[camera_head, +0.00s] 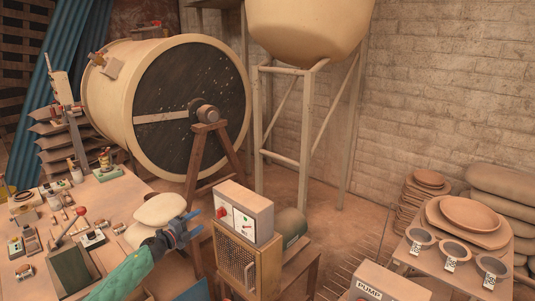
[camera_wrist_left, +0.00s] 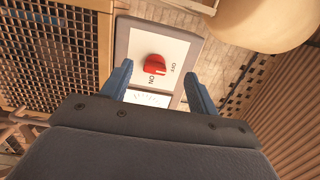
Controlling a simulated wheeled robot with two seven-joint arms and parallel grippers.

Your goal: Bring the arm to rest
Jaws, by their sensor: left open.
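My left gripper (camera_head: 190,226) comes in from the lower left on its green-sleeved arm. It is open and empty, just left of the control box (camera_head: 243,212). In the left wrist view, its two blue fingers (camera_wrist_left: 160,82) stand apart. A red knob (camera_wrist_left: 154,66) on a white panel marked ON and OFF shows beyond and between them, with no contact visible. The red knob (camera_head: 222,212) also shows on the box's left face in the head view. My right gripper is in neither view.
A cluttered workbench (camera_head: 115,192) with pale round sacks or stones (camera_head: 158,209) lies at the left. A large drum (camera_head: 165,100) stands behind. A mesh-sided cabinet (camera_head: 236,260) supports the box. A pump-labelled box (camera_head: 385,285) and a table with bowls (camera_head: 450,245) lie right.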

